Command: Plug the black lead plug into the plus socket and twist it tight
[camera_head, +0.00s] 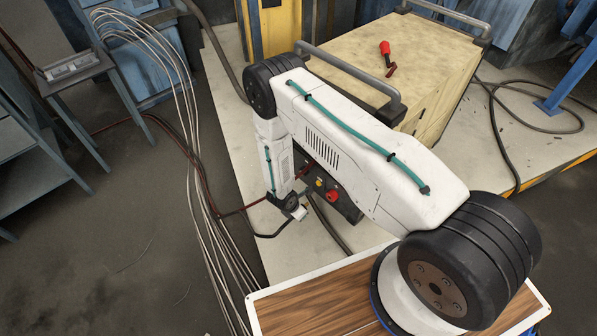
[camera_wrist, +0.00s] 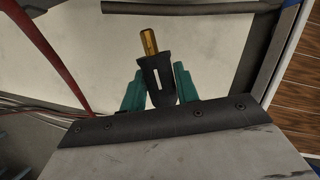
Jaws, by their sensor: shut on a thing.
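My gripper (camera_wrist: 158,88) is shut on the black lead plug (camera_wrist: 155,75), held between its two teal fingers in the wrist view. The plug's brass pin (camera_wrist: 149,40) points away from the gripper and touches nothing that I can see. In the head view my gripper (camera_head: 298,212) hangs low, just left of the welding machine's dark front panel (camera_head: 347,207); its fingers and the plug are too small to make out. The panel bears a red fitting (camera_head: 333,195) and a small yellow one (camera_head: 319,184). I cannot read which socket is plus, and my arm hides part of the panel.
The machine's pale yellow case (camera_head: 440,75) stands behind my arm, with a red-handled tool (camera_head: 385,48) on top. A dark red cable (camera_head: 238,211) and a black cable run over the floor near my gripper.

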